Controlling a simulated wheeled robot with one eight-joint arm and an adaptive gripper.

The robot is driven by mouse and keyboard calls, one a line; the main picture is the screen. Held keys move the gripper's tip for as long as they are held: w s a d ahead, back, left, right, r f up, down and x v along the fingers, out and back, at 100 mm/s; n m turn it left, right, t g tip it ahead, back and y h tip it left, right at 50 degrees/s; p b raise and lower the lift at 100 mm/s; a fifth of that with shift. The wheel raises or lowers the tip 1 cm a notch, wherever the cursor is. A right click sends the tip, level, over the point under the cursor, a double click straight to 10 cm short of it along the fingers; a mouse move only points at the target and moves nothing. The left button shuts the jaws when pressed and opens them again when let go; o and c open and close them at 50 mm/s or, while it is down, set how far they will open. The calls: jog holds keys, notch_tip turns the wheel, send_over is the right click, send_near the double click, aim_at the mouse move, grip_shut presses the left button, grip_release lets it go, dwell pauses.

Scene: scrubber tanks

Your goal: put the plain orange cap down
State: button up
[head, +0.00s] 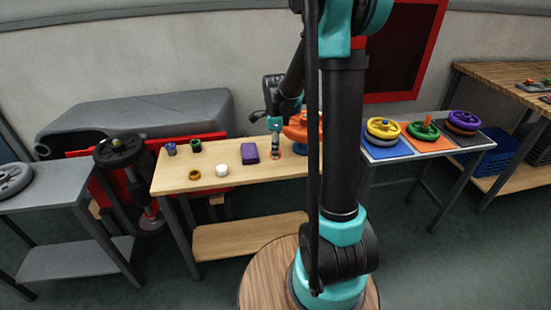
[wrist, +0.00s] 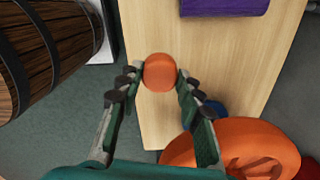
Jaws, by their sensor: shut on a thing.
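The plain orange cap (wrist: 160,72) is a smooth rounded piece, held between my two fingertips in the wrist view. My gripper (wrist: 157,76) is shut on it, one finger on each side. In the head view my gripper (head: 276,145) points down over the right part of the light wooden bench (head: 215,174); the cap is too small there to make out clearly. In the wrist view the cap shows against the wooden bench top (wrist: 205,55). I cannot tell whether it touches the top or hangs just above it.
A purple block (head: 250,153) lies left of my gripper; a white piece (head: 222,170), a brown ring (head: 194,174) and small caps stand farther left. A large orange part (wrist: 225,145) and a blue piece (wrist: 214,109) are close on the right. Bare wood lies between.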

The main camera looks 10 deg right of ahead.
jog(key=shift+f, duration=2.3)
jog(key=shift+f, duration=0.1)
jog(key=o, duration=1.3)
